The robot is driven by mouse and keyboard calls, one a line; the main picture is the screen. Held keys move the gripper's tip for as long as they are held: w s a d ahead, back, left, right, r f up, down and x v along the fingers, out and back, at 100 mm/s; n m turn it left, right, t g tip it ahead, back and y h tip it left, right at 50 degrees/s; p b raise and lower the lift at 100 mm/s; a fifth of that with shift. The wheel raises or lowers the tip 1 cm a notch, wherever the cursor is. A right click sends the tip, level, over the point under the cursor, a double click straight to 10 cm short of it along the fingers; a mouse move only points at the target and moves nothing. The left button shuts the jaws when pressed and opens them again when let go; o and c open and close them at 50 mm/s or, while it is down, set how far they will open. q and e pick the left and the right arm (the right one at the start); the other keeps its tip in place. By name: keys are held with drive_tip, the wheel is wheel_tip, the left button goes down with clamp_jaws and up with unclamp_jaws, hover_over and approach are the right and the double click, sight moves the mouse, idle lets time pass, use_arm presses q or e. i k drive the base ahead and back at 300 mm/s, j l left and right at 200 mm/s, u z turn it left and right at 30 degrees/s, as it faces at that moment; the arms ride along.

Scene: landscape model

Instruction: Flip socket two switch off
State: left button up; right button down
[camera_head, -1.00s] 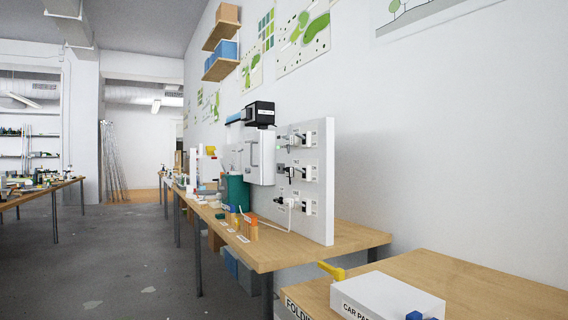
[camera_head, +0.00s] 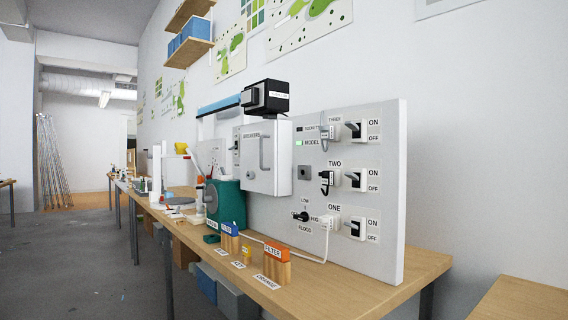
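A light grey panel (camera_head: 388,200) stands upright on the wooden bench, with three socket rows labelled THREE, TWO and ONE. The socket two switch (camera_head: 353,179) is in the middle row, with ON printed above OFF at its right. Its dark lever sticks out to the left; I cannot tell surely which way it is set. A black plug (camera_head: 326,178) sits at socket two. The socket three switch (camera_head: 355,130) is above and the socket one switch (camera_head: 354,228) is below. Neither of my grippers is in view.
A wooden bench (camera_head: 400,291) carries the panel, a grey breaker box (camera_head: 266,158), a black device (camera_head: 266,97), a green container (camera_head: 225,204) and an orange-topped filter block (camera_head: 277,264). A white cable crosses low. Another table corner (camera_head: 520,300) is at lower right. Floor at left is clear.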

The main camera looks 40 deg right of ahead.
sight(351, 175)
drive_tip(key=i+j+z, duration=0.1)
drive_tip(key=i+z, duration=0.15)
drive_tip(key=i, duration=0.3)
drive_tip(key=i+j+z, duration=0.3)
drive_tip(key=i, duration=0.3)
drive_tip(key=i+j+z, duration=0.15)
drive_tip(key=z, duration=0.25)
drive_tip(key=i+j+z, duration=0.25)
drive_tip(key=z, duration=0.2)
drive_tip(key=i+j+z, duration=0.5)
drive_tip(key=j+z, duration=0.3)
drive_tip(key=i+j+z, duration=0.15)
drive_tip(key=j+z, duration=0.2)
drive_tip(key=j, duration=0.15)
